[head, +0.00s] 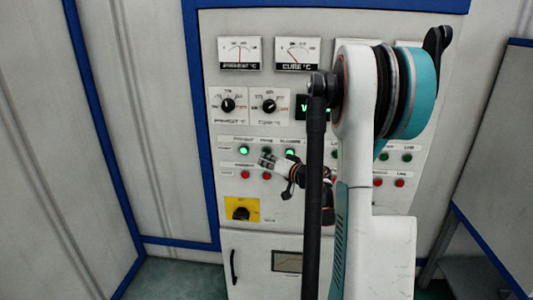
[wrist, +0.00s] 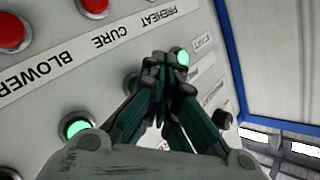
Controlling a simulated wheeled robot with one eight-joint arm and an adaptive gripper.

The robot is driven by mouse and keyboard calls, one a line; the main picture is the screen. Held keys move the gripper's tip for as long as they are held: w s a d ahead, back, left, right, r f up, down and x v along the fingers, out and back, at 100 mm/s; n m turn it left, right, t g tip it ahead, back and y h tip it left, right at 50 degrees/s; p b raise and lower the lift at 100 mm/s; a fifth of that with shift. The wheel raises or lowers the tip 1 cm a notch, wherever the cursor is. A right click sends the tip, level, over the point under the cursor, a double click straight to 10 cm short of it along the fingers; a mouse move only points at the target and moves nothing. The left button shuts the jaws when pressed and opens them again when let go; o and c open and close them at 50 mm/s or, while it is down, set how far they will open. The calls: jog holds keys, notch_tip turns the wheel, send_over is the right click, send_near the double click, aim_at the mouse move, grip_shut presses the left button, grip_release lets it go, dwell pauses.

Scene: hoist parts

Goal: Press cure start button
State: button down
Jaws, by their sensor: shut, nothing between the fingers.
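The control panel carries a row of green start buttons above a row of red ones. The cure start button (head: 266,151) is the dark green one in the middle, unlit; in the wrist view (wrist: 130,85) it is partly hidden by my fingers. My gripper (head: 263,161) is shut and empty, its fingertips (wrist: 158,65) close to the panel beside this button. I cannot tell whether they touch anything. The preheat button (head: 243,151) on one side is lit green, as is the blower button (wrist: 75,128) on the other.
Red buttons (wrist: 95,7) lie just below the green row on the panel. A yellow switch plate (head: 242,209) is lower left.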

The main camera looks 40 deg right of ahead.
jog(key=shift+w, duration=0.1)
jog(key=shift+w+d, duration=0.2)
jog(key=shift+d, duration=0.1)
jog(key=shift+w+d+b, duration=0.3)
jog(key=shift+d, duration=0.05)
dwell(1.1)
jog(key=shift+s, duration=0.1)
jog(key=shift+s+a, duration=0.5)
jog(key=shift+a, duration=0.15)
jog(key=shift+s+a, duration=0.1)
jog(key=shift+s+a+b, duration=0.55)
jog(key=shift+s+a, duration=0.95)
jog(key=shift+a, duration=0.3)
